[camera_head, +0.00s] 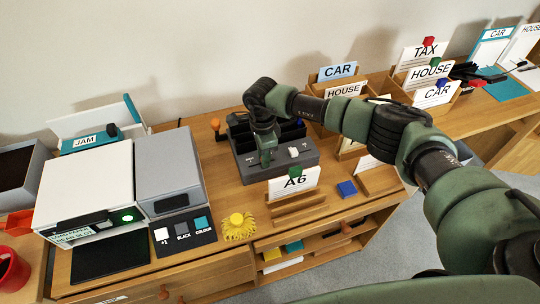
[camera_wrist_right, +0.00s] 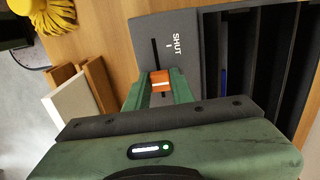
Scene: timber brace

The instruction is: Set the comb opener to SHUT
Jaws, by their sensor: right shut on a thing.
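The comb opener (camera_head: 315,158) is a dark grey machine on the wooden cabinet in the head view. In the wrist view its grey top panel (camera_wrist_right: 165,25) carries the word SHUT with a tick beside a straight black slot. An orange slider with a white stripe (camera_wrist_right: 160,82) sits in the slot, apart from the SHUT tick. My right gripper (camera_head: 268,160) reaches down over the opener; in the wrist view its green fingers (camera_wrist_right: 160,88) are shut on the slider. The opener's other markings are hidden behind the gripper. My left gripper is not in view.
A card marked A6 (camera_head: 295,184) stands in a wooden holder in front of the opener. A white and grey machine (camera_head: 95,185) stands left. Wooden card holders (camera_head: 375,88) stand behind right.

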